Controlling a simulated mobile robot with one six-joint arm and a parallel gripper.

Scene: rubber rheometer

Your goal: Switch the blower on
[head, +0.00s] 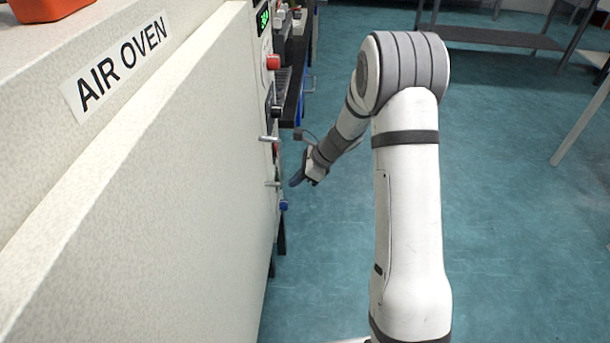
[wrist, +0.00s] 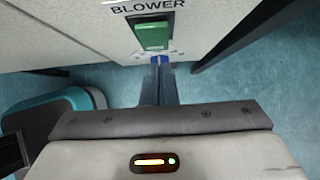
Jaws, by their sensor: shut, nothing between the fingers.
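The blower switch (wrist: 152,33) is a green rocker in the oven's pale panel, under the printed BLOWER label (wrist: 150,6) in the wrist view. I cannot tell its on or off position. My gripper (wrist: 160,68) is shut and empty, with its fingers pointing at the panel just below the switch. A blue part (wrist: 160,59) shows right behind the fingertips; I cannot tell if they touch it. In the head view my gripper (head: 296,180) is close to the front of the air oven (head: 150,190), and the switch cannot be made out there.
The oven's front carries a red knob (head: 272,62), projecting handles (head: 268,139) and a blue knob (head: 284,205). A dark bench (head: 293,85) stands beyond the oven. A shelf frame (head: 490,38) stands at the back.

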